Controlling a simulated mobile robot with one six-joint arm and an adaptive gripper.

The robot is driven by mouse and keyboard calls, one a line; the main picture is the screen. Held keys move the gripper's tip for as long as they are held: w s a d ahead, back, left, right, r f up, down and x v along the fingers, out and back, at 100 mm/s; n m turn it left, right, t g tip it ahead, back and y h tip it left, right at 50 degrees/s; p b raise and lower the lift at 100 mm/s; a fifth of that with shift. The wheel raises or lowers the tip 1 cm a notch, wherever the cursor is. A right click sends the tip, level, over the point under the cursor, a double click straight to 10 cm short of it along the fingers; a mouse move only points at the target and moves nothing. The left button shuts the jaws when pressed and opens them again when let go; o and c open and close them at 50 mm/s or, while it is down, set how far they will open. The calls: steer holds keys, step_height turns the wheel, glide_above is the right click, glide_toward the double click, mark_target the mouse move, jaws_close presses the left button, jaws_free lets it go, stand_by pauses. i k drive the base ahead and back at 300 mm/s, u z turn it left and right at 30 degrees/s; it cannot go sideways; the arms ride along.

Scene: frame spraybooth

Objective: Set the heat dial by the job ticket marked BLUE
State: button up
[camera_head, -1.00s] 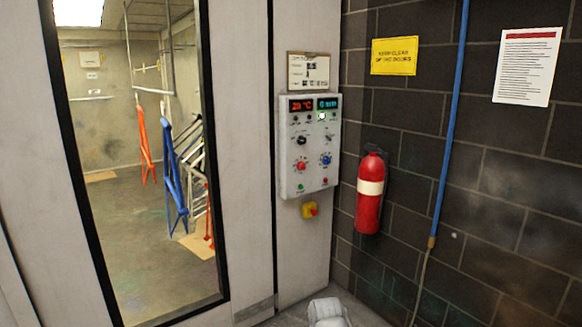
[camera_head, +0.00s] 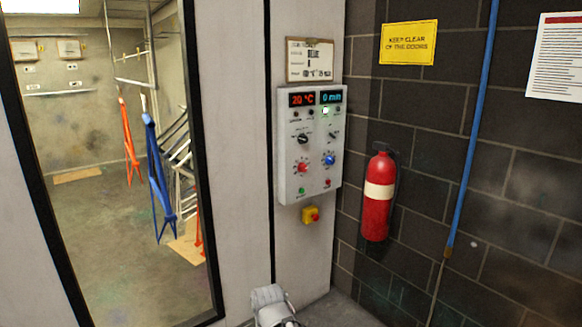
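A grey control panel (camera_head: 309,146) hangs on the white booth wall. Its red display (camera_head: 302,99) reads 20 °C and its blue-green display (camera_head: 331,97) reads 0 min. Below are a red dial (camera_head: 303,167) at left and a blue dial (camera_head: 329,160) at right, with black switches above and small green and red buttons beneath. A job ticket (camera_head: 310,60) is clipped to a board above the panel; its writing is too small to read. A grey part of my arm shows at the bottom edge, well below the panel. My gripper's fingers cannot be made out.
A yellow-and-red emergency stop (camera_head: 311,215) sits under the panel. A red fire extinguisher (camera_head: 378,196) and a blue pipe (camera_head: 472,130) are on the dark block wall at right. Behind the booth window at left hang an orange frame (camera_head: 130,140) and a blue frame (camera_head: 158,175).

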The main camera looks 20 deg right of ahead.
mark_target(302, 167)
steer(key=z, duration=0.2)
steer(key=i, duration=0.85)
steer(key=z, duration=0.5)
